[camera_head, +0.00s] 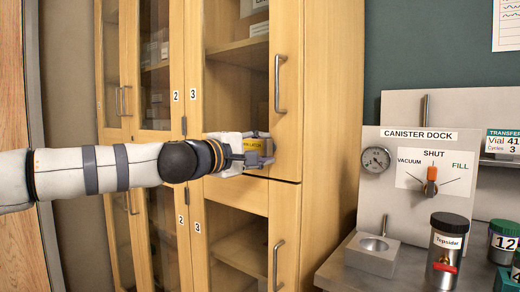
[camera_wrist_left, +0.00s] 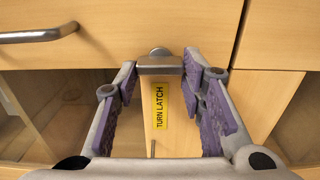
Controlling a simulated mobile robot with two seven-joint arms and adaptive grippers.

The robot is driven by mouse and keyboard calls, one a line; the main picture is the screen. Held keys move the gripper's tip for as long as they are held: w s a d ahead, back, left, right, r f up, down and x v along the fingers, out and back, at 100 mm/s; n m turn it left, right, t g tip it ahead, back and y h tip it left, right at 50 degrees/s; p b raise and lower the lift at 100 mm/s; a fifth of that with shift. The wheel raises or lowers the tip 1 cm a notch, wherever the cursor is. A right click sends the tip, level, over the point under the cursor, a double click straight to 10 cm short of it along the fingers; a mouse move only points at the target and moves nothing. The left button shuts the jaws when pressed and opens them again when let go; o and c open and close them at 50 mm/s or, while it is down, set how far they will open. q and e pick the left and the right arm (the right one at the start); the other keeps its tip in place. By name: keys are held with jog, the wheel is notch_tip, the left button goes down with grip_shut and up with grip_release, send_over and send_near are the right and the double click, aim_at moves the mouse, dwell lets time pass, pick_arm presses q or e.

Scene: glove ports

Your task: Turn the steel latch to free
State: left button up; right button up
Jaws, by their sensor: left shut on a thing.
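The steel latch (camera_wrist_left: 160,65) is a short grey bar on a round pivot, on the wooden door front. In the left wrist view it lies crosswise, its bar parallel to the door handle. A yellow TURN LATCH label (camera_wrist_left: 160,107) is beside it. My left gripper (camera_wrist_left: 160,72) has its two purple-padded fingers on either side of the bar, shut on its ends. In the head view my left gripper (camera_head: 262,150) is at the lower part of the upper cabinet door numbered 3, and hides the latch. My right gripper is not in view.
The upper door 3 (camera_head: 288,50) looks shut, with a vertical handle (camera_head: 280,85) above the gripper. A lower door handle (camera_head: 278,265) is below. At right stand a canister dock panel (camera_head: 400,205) and a dark-topped canister (camera_head: 447,250).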

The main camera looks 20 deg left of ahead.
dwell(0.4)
pick_arm(q)
jog(key=o, duration=1.1)
jog(key=shift+o, duration=0.2)
jog(key=shift+s, duration=0.1)
jog(key=v, duration=1.1)
jog(key=shift+s+a, duration=0.15)
jog(key=shift+s, duration=0.25)
